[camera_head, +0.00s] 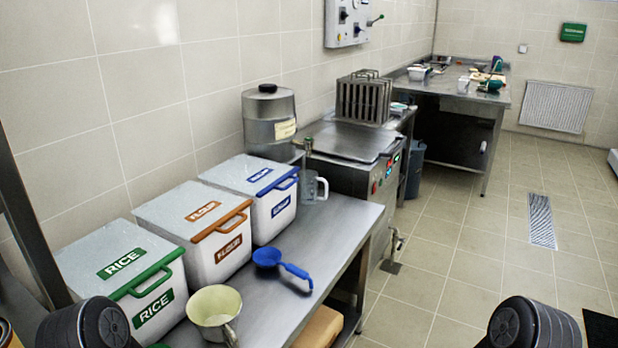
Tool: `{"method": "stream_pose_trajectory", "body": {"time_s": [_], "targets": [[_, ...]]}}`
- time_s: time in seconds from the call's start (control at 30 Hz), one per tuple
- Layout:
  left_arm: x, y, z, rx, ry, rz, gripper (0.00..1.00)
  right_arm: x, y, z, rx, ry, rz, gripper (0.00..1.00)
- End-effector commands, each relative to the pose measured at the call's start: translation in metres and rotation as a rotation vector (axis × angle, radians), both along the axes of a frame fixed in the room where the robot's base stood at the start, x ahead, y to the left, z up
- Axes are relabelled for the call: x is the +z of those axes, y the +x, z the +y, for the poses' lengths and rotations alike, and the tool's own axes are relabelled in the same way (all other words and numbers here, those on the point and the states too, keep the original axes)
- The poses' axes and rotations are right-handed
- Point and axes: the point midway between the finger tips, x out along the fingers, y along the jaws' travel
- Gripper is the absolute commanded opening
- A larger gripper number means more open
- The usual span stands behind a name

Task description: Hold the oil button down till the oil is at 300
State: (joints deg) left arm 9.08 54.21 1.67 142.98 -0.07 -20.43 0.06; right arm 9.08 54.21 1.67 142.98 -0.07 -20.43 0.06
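A steel cooker or fryer (347,167) with a flat lid stands past the end of the near counter. Its front panel (386,172) has a red button and small lit displays, too small to read. A wall control box (349,18) with dark knobs and a green-tipped lever hangs above, cut by the top edge. A steel canister (269,118) with a black cap and a pale label stands at the wall. I cannot tell which control is the oil button, and no oil reading is legible. Neither gripper is in view; only dark parts of my arms show at the bottom corners.
The near steel counter (335,222) holds rice, flour and blue-labelled bins (262,188), a clear jug (311,187), a blue scoop (268,257) and a cream bowl (214,308). A metal rack (364,98) stands behind the cooker. The tiled floor (470,270) at right is mostly clear.

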Motion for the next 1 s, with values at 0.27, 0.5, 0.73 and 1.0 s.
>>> {"method": "stream_pose_trajectory", "body": {"time_s": [0.27, 0.5, 0.73, 1.0], "targets": [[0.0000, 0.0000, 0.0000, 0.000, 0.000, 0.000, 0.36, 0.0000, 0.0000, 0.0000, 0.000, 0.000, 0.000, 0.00], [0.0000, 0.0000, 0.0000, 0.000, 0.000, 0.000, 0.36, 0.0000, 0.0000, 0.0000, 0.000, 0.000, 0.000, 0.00], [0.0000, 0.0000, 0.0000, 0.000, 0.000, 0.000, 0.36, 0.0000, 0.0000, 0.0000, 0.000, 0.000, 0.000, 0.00], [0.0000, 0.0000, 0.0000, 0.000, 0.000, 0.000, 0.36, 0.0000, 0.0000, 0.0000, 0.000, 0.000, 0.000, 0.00]]}}
